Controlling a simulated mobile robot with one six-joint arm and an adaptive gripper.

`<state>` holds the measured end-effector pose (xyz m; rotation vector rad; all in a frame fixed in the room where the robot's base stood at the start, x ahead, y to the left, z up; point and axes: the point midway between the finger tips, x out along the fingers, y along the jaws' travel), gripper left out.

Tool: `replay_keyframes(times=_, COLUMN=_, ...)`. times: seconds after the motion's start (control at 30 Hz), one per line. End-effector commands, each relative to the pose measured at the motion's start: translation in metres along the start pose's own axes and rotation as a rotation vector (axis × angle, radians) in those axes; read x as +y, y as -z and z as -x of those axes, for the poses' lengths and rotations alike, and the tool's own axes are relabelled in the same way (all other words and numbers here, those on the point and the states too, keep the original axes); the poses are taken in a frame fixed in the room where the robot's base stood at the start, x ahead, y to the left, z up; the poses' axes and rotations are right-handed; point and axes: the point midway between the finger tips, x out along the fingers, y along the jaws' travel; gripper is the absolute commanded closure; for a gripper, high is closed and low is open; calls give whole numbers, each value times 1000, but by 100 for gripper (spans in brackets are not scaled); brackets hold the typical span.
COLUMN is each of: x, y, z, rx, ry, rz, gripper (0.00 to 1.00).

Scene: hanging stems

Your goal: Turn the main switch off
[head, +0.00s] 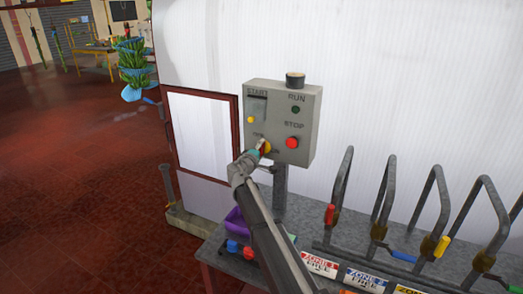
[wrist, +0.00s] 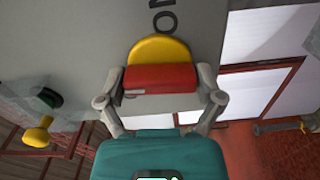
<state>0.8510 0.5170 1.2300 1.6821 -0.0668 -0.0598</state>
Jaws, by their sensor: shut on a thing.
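The main switch is a red handle (wrist: 160,79) on a yellow disc (wrist: 160,48), low on the left of a grey control box (head: 306,120). In the head view, its yellow disc (head: 267,147) is partly hidden by my gripper (head: 259,147). In the wrist view, my gripper (wrist: 160,88) has one finger at each end of the red handle and is shut on it.
The box also carries a red STOP button (head: 292,142), a dark RUN lamp (head: 295,109) and a yellow-tipped START lever (head: 250,120). Below right is a grey bench with metal hoops (head: 435,195) and coloured handles. A purple bin (head: 236,222) stands near my arm.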

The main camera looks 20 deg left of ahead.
Motion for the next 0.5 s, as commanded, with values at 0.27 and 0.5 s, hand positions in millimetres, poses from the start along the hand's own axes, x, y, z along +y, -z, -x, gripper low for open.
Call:
replay_keyframes(times=0.27, x=0, y=1, z=0, rx=4, ry=1, rz=108, gripper=62)
replay_keyframes(times=0.5, x=0, y=1, z=0, rx=3, ry=0, rz=130, gripper=62)
